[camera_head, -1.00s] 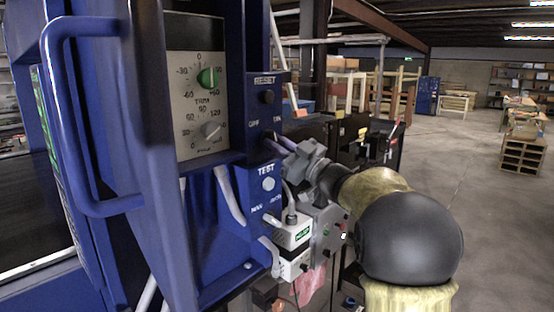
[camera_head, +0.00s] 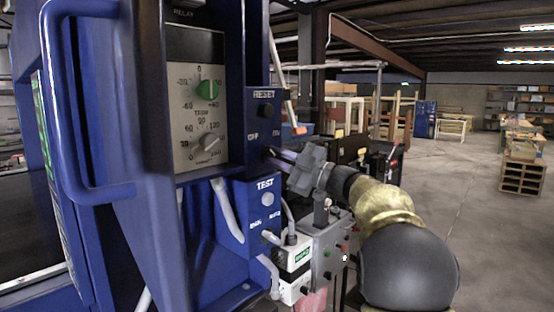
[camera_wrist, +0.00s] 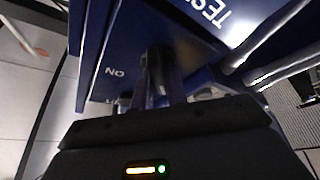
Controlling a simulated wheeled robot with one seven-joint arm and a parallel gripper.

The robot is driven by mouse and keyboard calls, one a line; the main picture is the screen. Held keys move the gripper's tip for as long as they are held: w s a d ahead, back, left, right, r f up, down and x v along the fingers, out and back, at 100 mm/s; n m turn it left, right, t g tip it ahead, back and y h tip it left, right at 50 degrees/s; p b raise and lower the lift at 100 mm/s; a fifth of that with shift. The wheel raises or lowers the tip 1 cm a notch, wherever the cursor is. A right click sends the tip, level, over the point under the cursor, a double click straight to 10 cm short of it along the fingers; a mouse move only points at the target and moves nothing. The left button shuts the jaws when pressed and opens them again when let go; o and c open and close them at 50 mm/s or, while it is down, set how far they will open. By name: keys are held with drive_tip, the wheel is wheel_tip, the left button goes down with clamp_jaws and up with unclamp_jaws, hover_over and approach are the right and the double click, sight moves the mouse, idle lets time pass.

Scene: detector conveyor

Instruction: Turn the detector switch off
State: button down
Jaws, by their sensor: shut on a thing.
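The detector switch sits on the blue panel (camera_head: 236,205) below the OFF and ON labels, under the black RESET knob (camera_head: 266,110). My gripper (camera_head: 273,155) reaches it from the right, and its fingertips hide most of the switch. In the wrist view my gripper (camera_wrist: 160,88) is shut on the dark switch lever (camera_wrist: 157,62), beside the upside-down ON label (camera_wrist: 115,72). The lever's exact tilt is hard to tell in either view.
The TEST button (camera_head: 267,199) sits just below my fingers. A grey control box (camera_head: 328,250) and a white box (camera_head: 294,257) stand below my wrist. A blue handle (camera_head: 60,120) juts out at the left. Open floor (camera_head: 465,200) lies to the right.

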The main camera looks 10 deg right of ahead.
drive_tip(key=c, duration=1.4)
unclamp_jaws()
drive_tip(key=b+v, duration=0.3)
drive_tip(key=v, duration=1.4)
drive_tip(key=shift+d+b, duration=0.2)
drive_tip(key=shift+b, duration=0.2)
drive_tip(key=shift+f, duration=0.1)
